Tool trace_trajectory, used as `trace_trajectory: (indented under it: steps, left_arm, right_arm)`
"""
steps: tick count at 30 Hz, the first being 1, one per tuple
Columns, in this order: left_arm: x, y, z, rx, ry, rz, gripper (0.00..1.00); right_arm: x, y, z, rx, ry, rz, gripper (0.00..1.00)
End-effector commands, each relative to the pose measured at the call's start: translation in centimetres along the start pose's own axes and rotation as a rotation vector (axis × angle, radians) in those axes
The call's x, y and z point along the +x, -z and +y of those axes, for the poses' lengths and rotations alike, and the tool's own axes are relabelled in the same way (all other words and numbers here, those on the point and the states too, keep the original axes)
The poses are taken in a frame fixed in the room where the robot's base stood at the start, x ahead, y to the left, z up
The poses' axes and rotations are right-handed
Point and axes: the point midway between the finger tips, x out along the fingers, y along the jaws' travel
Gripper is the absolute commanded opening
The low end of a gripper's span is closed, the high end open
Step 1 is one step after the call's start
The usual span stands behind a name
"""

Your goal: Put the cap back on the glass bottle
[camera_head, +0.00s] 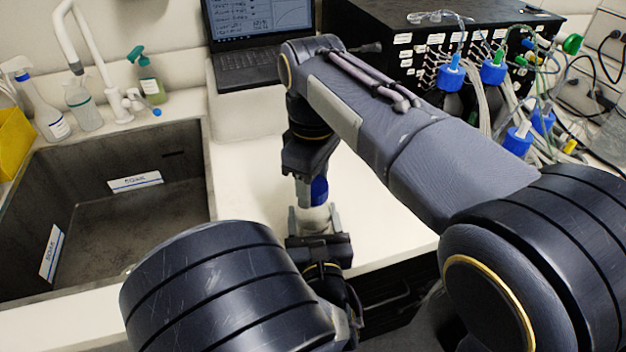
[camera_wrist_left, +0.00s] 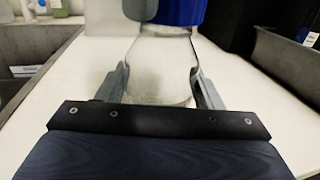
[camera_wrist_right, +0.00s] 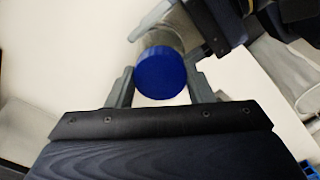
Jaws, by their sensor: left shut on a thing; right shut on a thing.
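The clear glass bottle (camera_head: 315,217) is upright over the white counter, with my left gripper (camera_head: 313,225) shut around its body. The left wrist view shows the bottle (camera_wrist_left: 158,68) between the two left fingers. The blue cap (camera_head: 320,190) is at the top of the bottle, and my right gripper (camera_head: 311,183) comes down on it from above. In the right wrist view the cap (camera_wrist_right: 160,73) is between the right fingers, in line with the bottle. The cap hides the bottle's mouth, so I cannot tell whether it is seated.
A dark sink (camera_head: 130,210) is at the left, with spray bottles (camera_head: 40,105) behind it. A laptop (camera_head: 255,40) stands at the back. A black box (camera_head: 440,35) with tubes and blue-capped bottles (camera_head: 452,75) is at the right. The counter around the bottle is clear.

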Motion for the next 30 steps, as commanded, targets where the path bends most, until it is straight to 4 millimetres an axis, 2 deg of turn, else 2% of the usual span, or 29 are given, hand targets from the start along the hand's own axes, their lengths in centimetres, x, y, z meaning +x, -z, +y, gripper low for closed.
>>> trace_trajectory:
  steps: [5, 12, 15, 16, 20, 21, 26, 30]
  left_arm:
    - [0.00, -0.03, -0.01, 0.000, 0.000, -0.001, 0.00]
    - [0.00, -0.03, -0.02, 0.000, 0.000, -0.001, 0.00]
    - [0.00, -0.03, -0.02, 0.000, 0.000, -0.001, 0.00]
    - [0.00, -0.03, -0.02, 0.000, 0.000, -0.001, 0.00]
    - [0.00, -0.03, -0.02, 0.000, 0.000, -0.001, 0.00]
    - [-0.01, -0.03, -0.02, 0.000, 0.001, -0.001, 0.00]
    - [0.00, -0.03, -0.02, 0.000, 0.000, -0.001, 0.00]
    - [0.00, -0.03, -0.02, 0.000, 0.000, -0.001, 0.00]
  right_arm:
    - [-0.02, 0.02, -0.02, 0.198, 0.001, 0.001, 0.20]
    - [0.02, 0.01, 0.01, 0.775, 0.000, 0.000, 0.20]
    - [0.02, 0.02, 0.01, 0.962, -0.001, 0.000, 0.20]
    - [0.03, 0.02, 0.01, 1.004, -0.001, 0.000, 0.20]
    - [0.02, 0.02, 0.01, 0.988, -0.001, 0.000, 0.20]
    - [0.02, 0.02, 0.01, 0.988, -0.001, 0.000, 0.50]
    - [0.02, 0.02, 0.01, 0.987, -0.001, 0.000, 0.71]
    - [0.03, 0.02, 0.00, 0.986, -0.001, 0.000, 0.73]
